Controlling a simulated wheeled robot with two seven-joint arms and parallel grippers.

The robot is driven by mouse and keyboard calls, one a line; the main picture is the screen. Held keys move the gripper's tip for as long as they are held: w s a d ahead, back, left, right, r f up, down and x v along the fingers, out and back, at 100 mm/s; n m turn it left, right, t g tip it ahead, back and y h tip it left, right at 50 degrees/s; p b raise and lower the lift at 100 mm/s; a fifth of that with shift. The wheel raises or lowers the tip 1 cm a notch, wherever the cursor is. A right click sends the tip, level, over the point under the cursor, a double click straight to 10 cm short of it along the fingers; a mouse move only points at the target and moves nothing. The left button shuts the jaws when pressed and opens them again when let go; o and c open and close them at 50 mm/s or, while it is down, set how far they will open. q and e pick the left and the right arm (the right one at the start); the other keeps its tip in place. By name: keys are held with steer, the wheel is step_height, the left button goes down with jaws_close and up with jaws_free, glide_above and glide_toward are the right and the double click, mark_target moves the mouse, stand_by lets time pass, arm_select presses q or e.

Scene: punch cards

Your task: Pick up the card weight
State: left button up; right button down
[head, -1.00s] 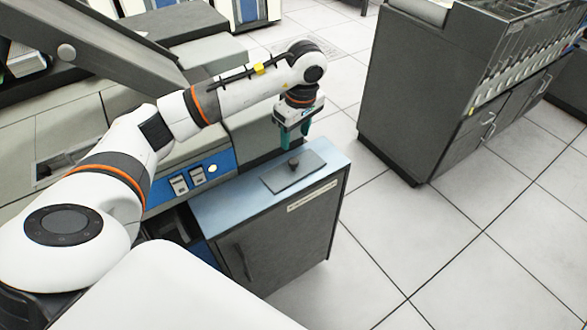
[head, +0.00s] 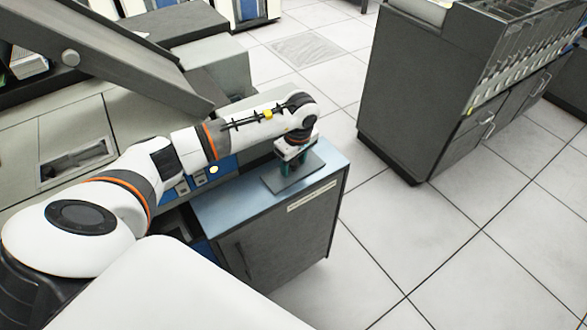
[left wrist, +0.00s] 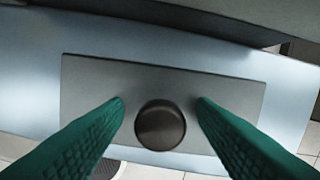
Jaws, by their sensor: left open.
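The card weight (head: 310,169) is a flat grey plate lying on the pale blue top of a dark cabinet. In the left wrist view the plate (left wrist: 90,85) carries a round dark knob (left wrist: 160,125). My left gripper (head: 290,170) is low over the plate, pointing down. In the left wrist view its two green fingers (left wrist: 160,105) are open, one on each side of the knob, with a gap to it on both sides. In the head view the gripper hides the knob. My right gripper is not in view.
The cabinet's blue top (head: 225,207) is bare to the left of the plate. A grey machine with a blue panel (head: 222,165) stands behind it. A large dark card machine (head: 420,100) stands at the right, across open tiled floor (head: 450,230).

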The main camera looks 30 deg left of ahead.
arm_select(q)
steer(key=shift+r, duration=0.1)
jaws_close()
steer(key=shift+w, duration=0.1)
